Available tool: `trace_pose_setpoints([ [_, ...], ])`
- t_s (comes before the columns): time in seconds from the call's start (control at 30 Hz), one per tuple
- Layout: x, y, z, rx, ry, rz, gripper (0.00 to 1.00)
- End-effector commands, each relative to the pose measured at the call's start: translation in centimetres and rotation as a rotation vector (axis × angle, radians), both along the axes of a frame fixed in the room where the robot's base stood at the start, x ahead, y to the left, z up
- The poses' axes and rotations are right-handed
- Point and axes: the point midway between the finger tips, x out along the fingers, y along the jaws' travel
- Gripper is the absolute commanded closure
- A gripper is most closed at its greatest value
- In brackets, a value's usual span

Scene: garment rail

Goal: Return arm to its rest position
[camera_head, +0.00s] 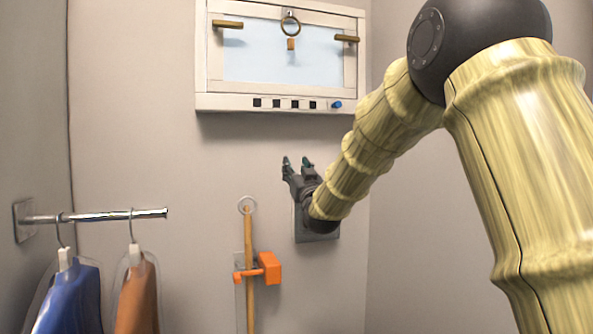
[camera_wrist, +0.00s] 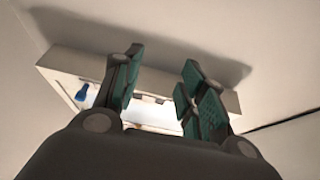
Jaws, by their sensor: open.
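My gripper (camera_head: 298,164) is at the end of my arm, below the wall panel and in front of the back wall in the head view. Its fingers point up. In the wrist view my gripper (camera_wrist: 160,80) has its two green-padded fingers apart with nothing between them. The underside of the wall panel (camera_wrist: 70,62) shows beyond the fingers there.
The white-framed wall panel (camera_head: 210,101) has pegs, a ring and a blue knob. A metal rail (camera_head: 95,217) at left carries a blue garment (camera_head: 70,300) and a brown garment (camera_head: 137,300) on hangers. A wooden pole (camera_head: 249,225) stands in an orange clip (camera_head: 269,268).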

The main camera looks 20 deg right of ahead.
Motion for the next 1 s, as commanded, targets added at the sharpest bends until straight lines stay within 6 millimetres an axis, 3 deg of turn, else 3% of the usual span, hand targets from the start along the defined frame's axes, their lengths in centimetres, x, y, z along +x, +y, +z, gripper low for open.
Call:
trace_pose_setpoints([
  [0.27, 0.0, 0.0, -0.1, 0.000, 0.001, 0.000, 0.59],
  [0.37, 0.2, 0.0, -1.3, 0.001, 0.017, 0.000, 0.59],
  [0.43, 0.4, 0.1, -3.3, 0.001, 0.046, -0.001, 0.59],
  [0.57, 0.8, 0.2, -9.7, 0.004, 0.137, -0.003, 0.59],
  [0.73, 0.6, 0.5, -19.6, 0.008, 0.282, -0.005, 0.59],
  [1.0, -2.2, 1.0, -34.9, 0.011, 0.515, -0.009, 0.59],
])
